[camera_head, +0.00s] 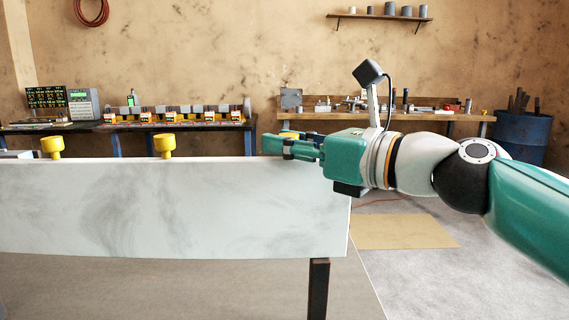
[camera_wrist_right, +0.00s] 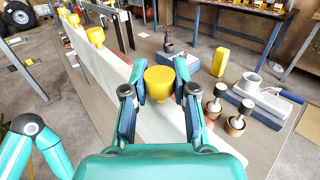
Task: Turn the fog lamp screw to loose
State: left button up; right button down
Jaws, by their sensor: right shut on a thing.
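Yellow knob-shaped screws stand in a row along the top edge of a long whitish panel (camera_head: 170,215). Two of them, a left one (camera_head: 52,147) and a middle one (camera_head: 164,146), are free and upright in the head view. My right gripper (camera_head: 272,147) is at the panel's right end. In the right wrist view its fingers are shut on a yellow screw (camera_wrist_right: 160,84), one finger on each side. In the head view this screw is mostly hidden by the gripper. No label shows which screw is the fog lamp one. My left gripper is not in view.
Behind the panel, the wrist view shows a yellow block (camera_wrist_right: 219,62), black-topped round tools (camera_wrist_right: 235,123) and a blue-handled tool (camera_wrist_right: 285,95). Workbenches (camera_head: 455,116) line the back wall, with a blue barrel (camera_head: 522,137) at right. The floor right of the panel is open.

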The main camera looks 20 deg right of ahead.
jog(key=shift+f+n+g+y, duration=0.15)
jog(key=shift+n+g+y, duration=0.15)
jog(key=shift+y, duration=0.1)
jog(key=c, duration=0.9)
grip_release()
jog(key=v, duration=1.2)
jog(key=shift+d, duration=0.1)
